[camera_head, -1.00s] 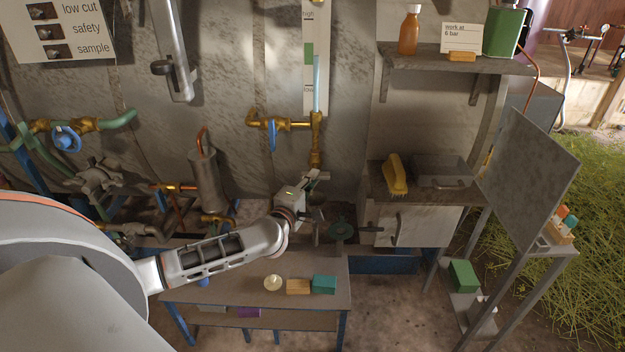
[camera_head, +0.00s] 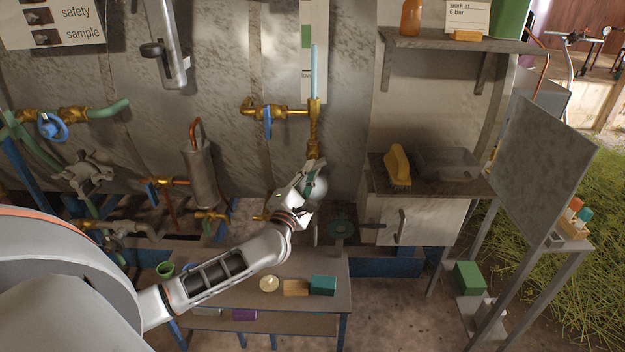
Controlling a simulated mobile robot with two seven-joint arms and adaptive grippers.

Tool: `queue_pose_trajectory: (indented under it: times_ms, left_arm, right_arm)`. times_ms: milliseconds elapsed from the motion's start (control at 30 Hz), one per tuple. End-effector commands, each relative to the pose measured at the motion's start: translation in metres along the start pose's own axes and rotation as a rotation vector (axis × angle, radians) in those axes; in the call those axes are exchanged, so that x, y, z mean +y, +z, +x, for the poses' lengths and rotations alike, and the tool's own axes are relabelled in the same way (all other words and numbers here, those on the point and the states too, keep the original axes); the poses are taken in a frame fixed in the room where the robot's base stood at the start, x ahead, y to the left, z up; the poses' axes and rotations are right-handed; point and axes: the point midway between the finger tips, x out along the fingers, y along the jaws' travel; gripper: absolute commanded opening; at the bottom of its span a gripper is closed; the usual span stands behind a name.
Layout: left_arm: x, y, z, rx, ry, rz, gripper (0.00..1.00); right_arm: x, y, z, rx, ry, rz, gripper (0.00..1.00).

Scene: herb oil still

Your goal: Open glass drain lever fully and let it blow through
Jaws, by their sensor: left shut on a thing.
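The gauge glass (camera_head: 315,72) stands upright on the metal wall, with brass fittings (camera_head: 312,125) below it. A blue lever (camera_head: 268,122) hangs from the brass pipe to its left. My left gripper (camera_head: 314,172) is at the lower end of the brass fitting, its jaws shut on what seems to be the drain lever. The lever is mostly hidden by the jaws, so its exact angle cannot be told. A pale, whitish puff (camera_head: 318,188) shows just below and right of the jaws. My right gripper is out of view.
Below is a low bench (camera_head: 330,302) with a pale round dish (camera_head: 269,283), a tan block (camera_head: 296,287) and a teal block (camera_head: 323,285). A dark green handwheel (camera_head: 342,228) is right of my gripper. A yellow brush (camera_head: 397,166) lies on the right cabinet.

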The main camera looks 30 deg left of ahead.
Motion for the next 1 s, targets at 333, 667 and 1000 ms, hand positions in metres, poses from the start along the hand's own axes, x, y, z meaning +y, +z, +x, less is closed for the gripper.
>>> queue_pose_trajectory:
  times_ms: [333, 667, 1000]
  left_arm:
    - [-0.013, -0.005, -0.003, 0.007, 0.118, -0.306, 0.00]
    - [-0.014, -0.004, -0.002, 0.009, 0.237, -0.593, 0.00]
    - [-0.012, -0.001, -0.001, 0.008, 0.339, -0.834, 0.00]
  right_arm:
    - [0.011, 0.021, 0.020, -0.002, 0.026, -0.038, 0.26]
    - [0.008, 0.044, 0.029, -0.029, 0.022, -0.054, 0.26]
    - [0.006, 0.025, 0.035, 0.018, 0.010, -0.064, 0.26]
